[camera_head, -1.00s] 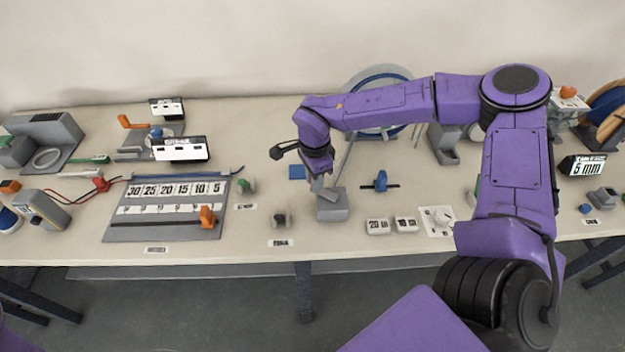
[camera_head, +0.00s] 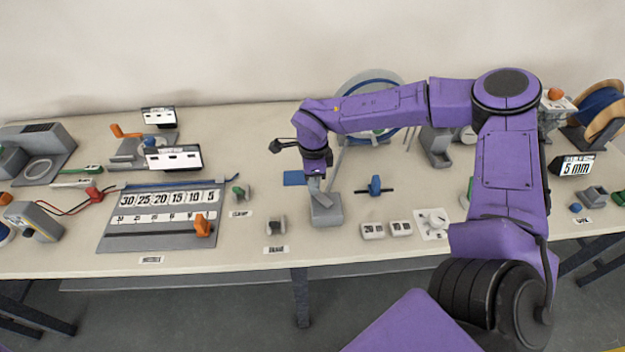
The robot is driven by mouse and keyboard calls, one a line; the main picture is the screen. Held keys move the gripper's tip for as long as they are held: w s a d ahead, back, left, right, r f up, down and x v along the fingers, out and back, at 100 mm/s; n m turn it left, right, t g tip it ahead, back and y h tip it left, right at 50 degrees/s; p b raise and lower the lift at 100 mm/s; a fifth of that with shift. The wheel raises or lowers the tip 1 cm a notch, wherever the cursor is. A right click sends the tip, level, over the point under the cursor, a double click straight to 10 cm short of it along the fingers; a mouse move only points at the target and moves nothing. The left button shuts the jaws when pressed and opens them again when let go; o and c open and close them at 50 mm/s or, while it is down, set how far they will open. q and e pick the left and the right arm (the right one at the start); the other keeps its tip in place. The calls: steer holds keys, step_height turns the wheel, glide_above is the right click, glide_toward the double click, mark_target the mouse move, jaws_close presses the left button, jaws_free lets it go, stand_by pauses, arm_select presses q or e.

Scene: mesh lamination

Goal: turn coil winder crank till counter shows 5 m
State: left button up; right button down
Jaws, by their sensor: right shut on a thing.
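My right gripper (camera_head: 315,188) points down over a grey block (camera_head: 326,210) near the middle of the table. It is shut on a small grey part at the top of this block; its fingers largely hide that part, and I cannot tell whether it is the crank. A large wheel with a blue ring (camera_head: 344,88) stands behind my right arm, which hides much of it. I cannot make out a counter reading in metres. My left gripper is not in view.
A blue clamp-like piece (camera_head: 375,186) and small number blocks (camera_head: 373,231) lie right of the grey block. A numbered board (camera_head: 120,240) lies to the left. A spool (camera_head: 607,127) and a "5 mm" sign (camera_head: 591,165) are at the far right.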

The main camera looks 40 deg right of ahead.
steer(key=c, duration=1)
jaws_free()
steer(key=shift+o, duration=0.2)
step_height(320, 180, up, 11)
steer(key=shift+f+b, duration=0.2)
steer(key=shift+b, duration=0.7)
